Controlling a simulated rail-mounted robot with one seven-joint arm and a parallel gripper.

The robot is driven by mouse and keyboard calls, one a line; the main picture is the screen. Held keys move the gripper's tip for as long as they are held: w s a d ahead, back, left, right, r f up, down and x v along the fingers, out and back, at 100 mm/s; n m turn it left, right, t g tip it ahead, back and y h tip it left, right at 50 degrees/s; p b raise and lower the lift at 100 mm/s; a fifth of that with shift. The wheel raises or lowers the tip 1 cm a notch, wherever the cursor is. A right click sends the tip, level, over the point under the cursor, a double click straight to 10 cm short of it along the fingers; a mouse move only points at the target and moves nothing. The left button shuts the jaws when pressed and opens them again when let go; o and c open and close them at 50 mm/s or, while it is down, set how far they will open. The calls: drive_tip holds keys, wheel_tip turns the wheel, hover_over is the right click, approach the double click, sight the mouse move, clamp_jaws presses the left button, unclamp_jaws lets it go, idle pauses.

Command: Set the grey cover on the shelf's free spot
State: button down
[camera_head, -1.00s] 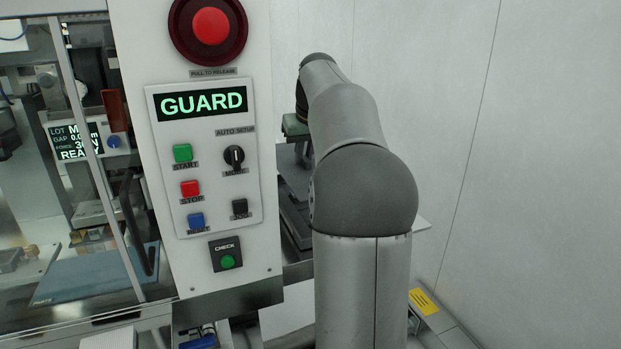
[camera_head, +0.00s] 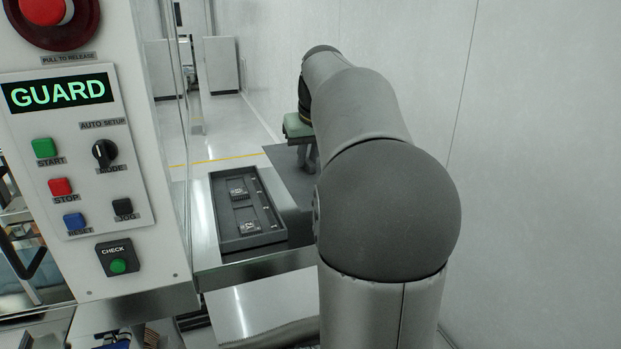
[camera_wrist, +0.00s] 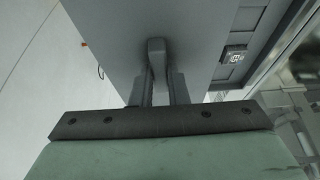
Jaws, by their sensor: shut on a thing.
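The grey cover (camera_head: 283,158) is a flat plate beside the dark tray on the metal shelf (camera_head: 252,266), partly hidden by my arm. In the wrist view the cover (camera_wrist: 205,35) fills the upper middle, with a raised grip on it. My gripper (camera_wrist: 157,75) has its two fingers shut on this grip. In the head view the green gripper body (camera_head: 297,127) stands above the cover, its fingers pointing down. I cannot tell whether the cover rests on the shelf or hangs just above it.
The dark tray (camera_head: 215,205) holds two small parts in its pockets and lies left of the cover. The control panel post (camera_head: 150,200) stands at the left. A plain wall (camera_head: 540,150) is at the right. Open floor (camera_head: 235,125) shows behind the shelf.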

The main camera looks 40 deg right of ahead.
drive_tip(key=w+d+f, duration=0.1)
drive_tip(key=f, duration=0.1)
drive_tip(key=w+d+f+p, duration=0.1)
drive_tip(key=w+d+f, duration=0.2)
drive_tip(key=f, duration=0.1)
drive_tip(key=shift+w+d, duration=0.15)
drive_tip(key=shift+d, duration=0.2)
drive_tip(key=shift+w+d+f+p, duration=0.1)
drive_tip(key=shift+f+p, duration=0.1)
drive_tip(key=shift+f, duration=0.75)
drive_tip(key=shift+w+d+f+p, duration=0.1)
drive_tip(key=shift+f+p, duration=0.05)
drive_tip(key=shift+f, duration=0.75)
drive_tip(key=shift+f, duration=0.2)
drive_tip(key=c, duration=1.4)
unclamp_jaws()
drive_tip(key=shift+r, duration=0.1)
